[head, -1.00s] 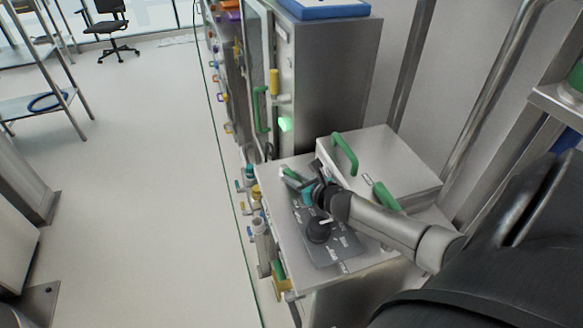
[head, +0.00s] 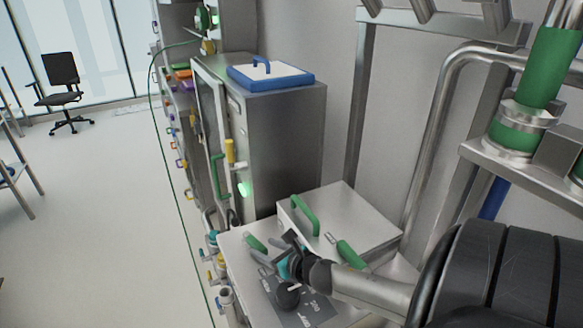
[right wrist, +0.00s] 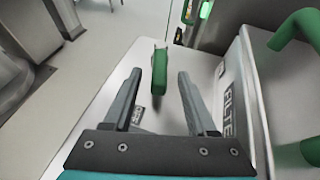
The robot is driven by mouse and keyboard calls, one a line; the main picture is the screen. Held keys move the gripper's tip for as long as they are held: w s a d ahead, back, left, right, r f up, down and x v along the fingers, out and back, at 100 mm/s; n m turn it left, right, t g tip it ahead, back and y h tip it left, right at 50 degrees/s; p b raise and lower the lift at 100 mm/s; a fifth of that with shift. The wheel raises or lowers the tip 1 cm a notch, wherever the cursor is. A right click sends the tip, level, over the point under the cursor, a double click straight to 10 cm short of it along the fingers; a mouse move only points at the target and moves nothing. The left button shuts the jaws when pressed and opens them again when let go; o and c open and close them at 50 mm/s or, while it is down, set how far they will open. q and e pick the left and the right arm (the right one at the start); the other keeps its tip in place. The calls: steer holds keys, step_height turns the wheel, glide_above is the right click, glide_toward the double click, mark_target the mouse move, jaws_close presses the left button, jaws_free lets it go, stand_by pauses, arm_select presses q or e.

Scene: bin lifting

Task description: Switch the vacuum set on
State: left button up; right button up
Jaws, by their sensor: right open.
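The vacuum set is a steel cabinet (head: 237,250) with a dark control panel on top. The panel carries a black knob (head: 288,296). A green lever (head: 255,243) stands at the panel's far end, and it also shows in the right wrist view (right wrist: 160,70). My right gripper (head: 270,252) is open above the panel beside this lever. In the right wrist view its two fingers (right wrist: 159,78) straddle the lever in the picture; I cannot tell whether the lever lies between them or just beyond. My left gripper is not in view.
A steel box (head: 345,210) marked FILTER, with a green handle (head: 305,215), stands right of the panel. Another green lever (head: 350,254) is close to my right arm. A tall cabinet (head: 285,140) with a green light stands behind.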

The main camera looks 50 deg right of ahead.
steer(key=p+v, duration=0.1)
steer(key=v, duration=1)
steer(key=shift+c, duration=0.2)
